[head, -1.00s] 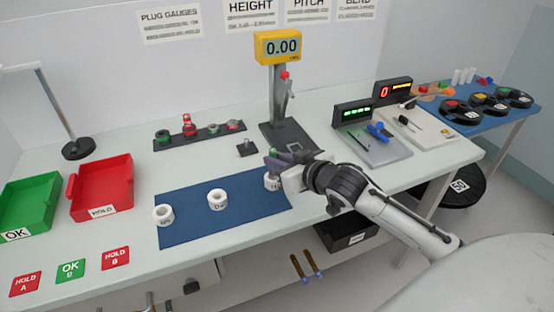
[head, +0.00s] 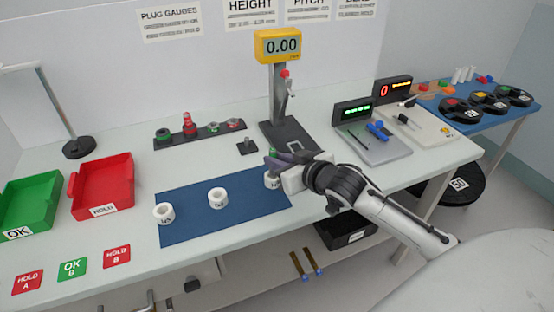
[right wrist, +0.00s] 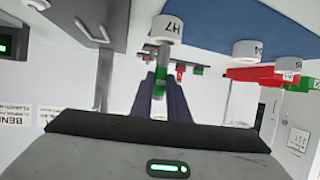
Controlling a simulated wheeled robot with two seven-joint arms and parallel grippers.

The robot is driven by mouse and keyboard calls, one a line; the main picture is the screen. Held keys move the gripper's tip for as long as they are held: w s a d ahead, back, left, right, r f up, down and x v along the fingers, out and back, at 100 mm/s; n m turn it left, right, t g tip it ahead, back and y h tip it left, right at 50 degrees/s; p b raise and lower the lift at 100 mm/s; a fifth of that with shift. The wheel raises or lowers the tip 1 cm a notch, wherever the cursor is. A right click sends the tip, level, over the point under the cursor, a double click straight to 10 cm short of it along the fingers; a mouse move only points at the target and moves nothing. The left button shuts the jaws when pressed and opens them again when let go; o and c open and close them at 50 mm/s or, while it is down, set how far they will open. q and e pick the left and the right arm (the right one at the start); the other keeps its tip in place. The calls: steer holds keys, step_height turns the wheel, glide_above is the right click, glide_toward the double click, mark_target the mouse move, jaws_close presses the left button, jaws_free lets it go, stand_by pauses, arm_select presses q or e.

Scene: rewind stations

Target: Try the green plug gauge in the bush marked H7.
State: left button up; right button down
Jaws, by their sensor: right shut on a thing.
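My right gripper (head: 274,158) is shut on the green plug gauge (right wrist: 159,84), its fingers on either side of the green handle. The white bush marked H7 (right wrist: 166,28) stands at the right end of the blue mat (head: 225,208), directly below the gauge. It also shows partly in the head view (head: 271,182). The gauge's grey end (right wrist: 158,50) meets the bush's top edge in the right wrist view; I cannot tell how far it is inside. My left gripper is not in view.
Two more white bushes stand on the mat, one in the middle (head: 217,198) and one at the left (head: 164,213). A gauge rack (head: 205,136) lies behind. A red tray (head: 103,186) and green tray (head: 32,202) stand left. A height gauge (head: 279,90) stands behind my gripper.

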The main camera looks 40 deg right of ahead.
steer(key=shift+f+b, duration=0.6)
steer(key=shift+f, duration=0.95)
stand_by(0.5)
steer(key=shift+s+f, duration=0.1)
steer(key=shift+f, duration=0.25)
stand_by(0.9)
steer(key=shift+r+p, duration=1.1)
steer(key=shift+r, duration=2.15)
